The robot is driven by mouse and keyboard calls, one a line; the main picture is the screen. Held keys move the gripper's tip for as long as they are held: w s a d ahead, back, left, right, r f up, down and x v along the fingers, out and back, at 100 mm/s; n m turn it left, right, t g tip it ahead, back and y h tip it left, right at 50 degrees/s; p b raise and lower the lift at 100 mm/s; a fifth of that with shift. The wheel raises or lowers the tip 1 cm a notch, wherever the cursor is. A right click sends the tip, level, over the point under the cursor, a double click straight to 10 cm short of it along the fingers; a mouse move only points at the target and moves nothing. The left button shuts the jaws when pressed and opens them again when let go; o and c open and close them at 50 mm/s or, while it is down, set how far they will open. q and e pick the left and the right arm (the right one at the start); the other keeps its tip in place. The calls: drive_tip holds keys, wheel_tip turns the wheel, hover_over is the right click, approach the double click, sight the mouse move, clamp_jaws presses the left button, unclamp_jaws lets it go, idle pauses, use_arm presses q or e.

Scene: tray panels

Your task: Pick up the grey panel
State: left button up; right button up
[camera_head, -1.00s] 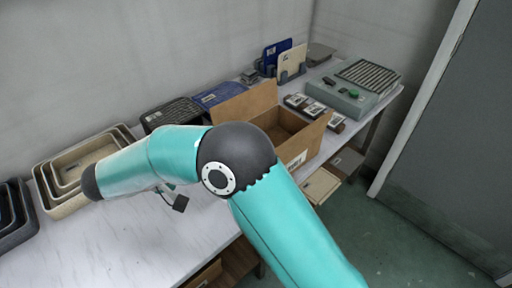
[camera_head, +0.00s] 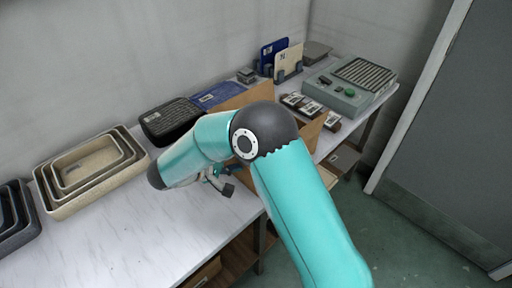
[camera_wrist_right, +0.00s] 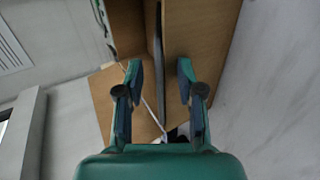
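My right gripper (camera_wrist_right: 158,70) is open, with a finger on each side of that edge and no clear contact. In the head view my right arm hides most of the cardboard box (camera_head: 250,96) and the gripper is only partly visible. My left gripper is not in view.
Nested beige trays (camera_head: 140,166) and dark trays (camera_head: 8,240) sit on the left of the table. A grey-green machine (camera_head: 350,88) stands at right. The front left tabletop is clear.

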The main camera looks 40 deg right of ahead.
clamp_jaws()
drive_tip(key=shift+s+f, duration=0.15)
idle(0.5)
drive_tip(key=d+r+n+y+p, duration=0.1)
drive_tip(key=d+r, duration=0.2)
drive_tip(key=r, duration=0.9)
drive_tip(key=d+r+p, duration=0.1)
drive_tip(key=d+r, duration=0.1)
drive_tip(key=r, duration=1)
drive_tip(key=shift+n, duration=0.5)
drive_tip(key=shift+d+f, duration=0.15)
drive_tip(key=shift+f, duration=3.1)
drive_tip(key=shift+d+f, duration=0.15)
drive_tip(key=shift+f, duration=3.05)
drive_tip(key=shift+d+f, duration=0.15)
drive_tip(key=shift+f, duration=3.1)
